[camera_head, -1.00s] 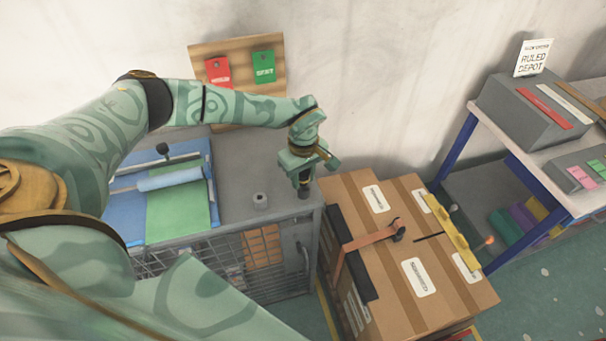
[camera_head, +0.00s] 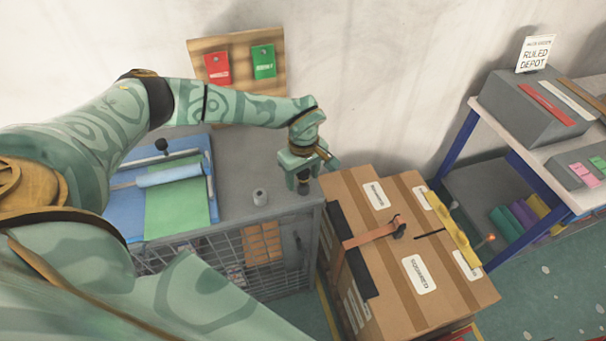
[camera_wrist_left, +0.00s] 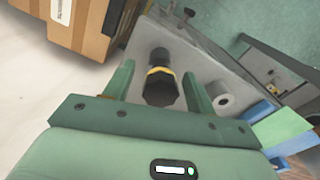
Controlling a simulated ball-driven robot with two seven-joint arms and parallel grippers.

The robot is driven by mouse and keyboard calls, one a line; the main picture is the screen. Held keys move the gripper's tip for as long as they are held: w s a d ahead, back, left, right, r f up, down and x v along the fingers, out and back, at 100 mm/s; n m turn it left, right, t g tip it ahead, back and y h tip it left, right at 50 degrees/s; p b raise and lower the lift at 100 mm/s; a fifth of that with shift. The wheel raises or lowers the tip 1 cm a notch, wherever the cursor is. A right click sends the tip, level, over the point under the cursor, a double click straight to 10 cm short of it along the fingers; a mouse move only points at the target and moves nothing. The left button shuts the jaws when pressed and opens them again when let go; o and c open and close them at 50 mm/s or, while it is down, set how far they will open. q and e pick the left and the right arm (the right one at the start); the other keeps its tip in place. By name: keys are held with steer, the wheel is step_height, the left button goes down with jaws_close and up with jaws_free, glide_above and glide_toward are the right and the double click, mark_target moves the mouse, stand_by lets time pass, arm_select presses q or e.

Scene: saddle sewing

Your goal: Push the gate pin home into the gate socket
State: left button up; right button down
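My left gripper (camera_head: 303,185) points down over the right end of the grey cabinet top. Its two fingers stand apart on either side of a dark knobbed piece with a yellow band, which looks like the gate pin (camera_wrist_left: 161,88). Gaps show between the knob and the fingers in the left wrist view. Beyond the knob, a dark round part (camera_wrist_left: 158,57) sits on the grey top; it may be the gate socket or part of the pin, I cannot tell. How deep the pin sits is hidden. My right gripper is not in view.
A small pale roll (camera_head: 260,197) stands on the cabinet top (camera_head: 240,165) left of the gripper. A blue tray with a green sheet (camera_head: 178,213) lies further left. A cardboard box (camera_head: 415,270) stands close on the right. A tag board (camera_head: 238,70) leans at the wall.

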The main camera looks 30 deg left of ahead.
arm_select(q)
step_height(320, 180, up, 16)
steer(key=p, duration=0.1)
steer(key=shift+r+p, duration=0.15)
steer(key=shift+p, duration=0.2)
steer(key=shift+d, duration=0.1)
